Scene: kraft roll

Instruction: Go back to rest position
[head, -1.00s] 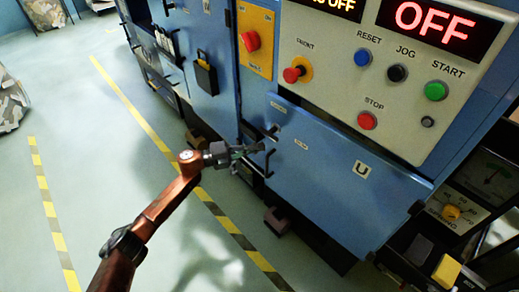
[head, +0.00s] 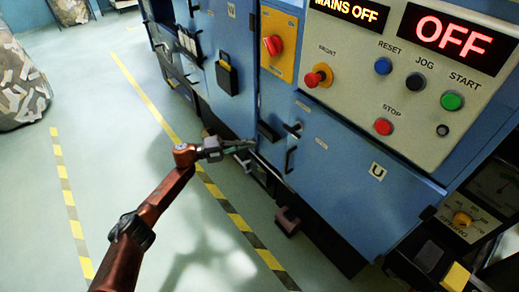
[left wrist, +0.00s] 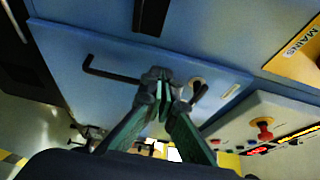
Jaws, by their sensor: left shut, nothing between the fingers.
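My left gripper (head: 245,146) is in front of the blue machine cabinet (head: 330,175), just left of a black bar handle (head: 290,160) on its lower door. Its fingers are shut with nothing between them, and a small gap shows between it and the handle. In the left wrist view the gripper (left wrist: 172,88) has its fingertips together before a blue panel (left wrist: 85,65) with black bent handles. My left arm is stretched forward from the bottom left. My right gripper is not in view.
The control panel (head: 400,75) has several buttons and a lit OFF display (head: 452,38). A red switch (head: 273,45) sits on a yellow plate. Yellow-black floor tape (head: 228,212) runs along the cabinet. The floor left of my arm (head: 110,160) is clear. A patterned bulky object (head: 22,85) stands far left.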

